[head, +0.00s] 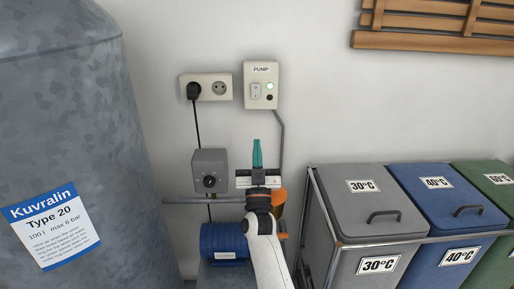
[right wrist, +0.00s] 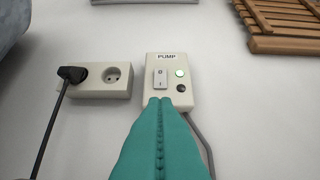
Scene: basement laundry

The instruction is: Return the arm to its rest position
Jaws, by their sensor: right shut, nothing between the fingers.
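My right gripper (head: 257,153) has teal fingers pointing up in the head view. It is shut and empty, in front of the wall and below the pump switch box. My left gripper is not in view.
A large grey tank (head: 70,130) stands at the left. A socket (head: 219,87) with a black plug, a grey dial box (head: 210,170) and a blue pump motor (head: 224,241) are near the arm. Lidded bins (head: 375,205) stand at the right. Wooden slats (head: 440,25) hang above.

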